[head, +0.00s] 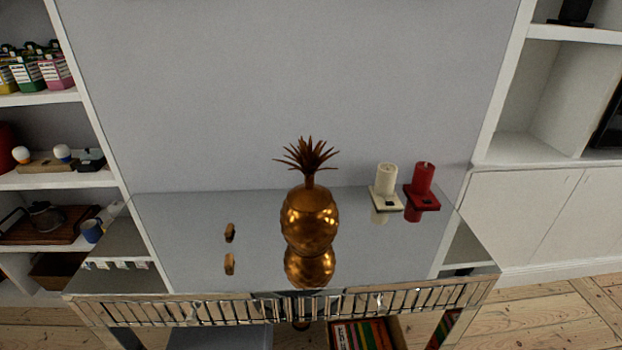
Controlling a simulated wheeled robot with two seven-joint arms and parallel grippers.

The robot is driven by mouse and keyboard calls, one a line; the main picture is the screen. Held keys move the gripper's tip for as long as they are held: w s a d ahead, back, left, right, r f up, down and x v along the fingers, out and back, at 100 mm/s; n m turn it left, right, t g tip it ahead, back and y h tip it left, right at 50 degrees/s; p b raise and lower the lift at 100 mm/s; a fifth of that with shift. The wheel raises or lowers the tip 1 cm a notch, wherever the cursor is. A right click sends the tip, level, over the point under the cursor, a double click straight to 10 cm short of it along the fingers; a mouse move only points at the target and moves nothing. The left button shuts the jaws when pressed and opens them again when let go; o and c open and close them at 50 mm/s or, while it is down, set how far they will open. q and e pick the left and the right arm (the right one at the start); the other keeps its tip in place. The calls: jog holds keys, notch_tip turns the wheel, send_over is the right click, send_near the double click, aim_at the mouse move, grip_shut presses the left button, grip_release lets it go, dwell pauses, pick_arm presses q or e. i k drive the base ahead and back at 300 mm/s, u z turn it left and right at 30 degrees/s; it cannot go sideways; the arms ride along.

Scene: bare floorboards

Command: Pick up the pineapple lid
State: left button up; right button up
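A shiny golden pineapple jar (310,218) stands upright near the middle of a mirrored table (180,225). Its lid, the pineapple lid (308,157), is a crown of dark brown-gold spiky leaves on a short stem and sits on top of the jar. The seam between lid and jar is too small to make out. The jar's reflection shows below it in the table top. Neither of my grippers is in the head view.
A white candle (387,178) and a red candle (423,178) stand on small square holders right of the jar. A small golden object (230,232) stands to its left. A grey wall (300,70) rises behind, with white shelves (30,182) at left. The table's front is clear.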

aim_at(308, 197)
jog(key=z, duration=2.45)
jog(key=i, duration=2.55)
jog(key=u, duration=3)
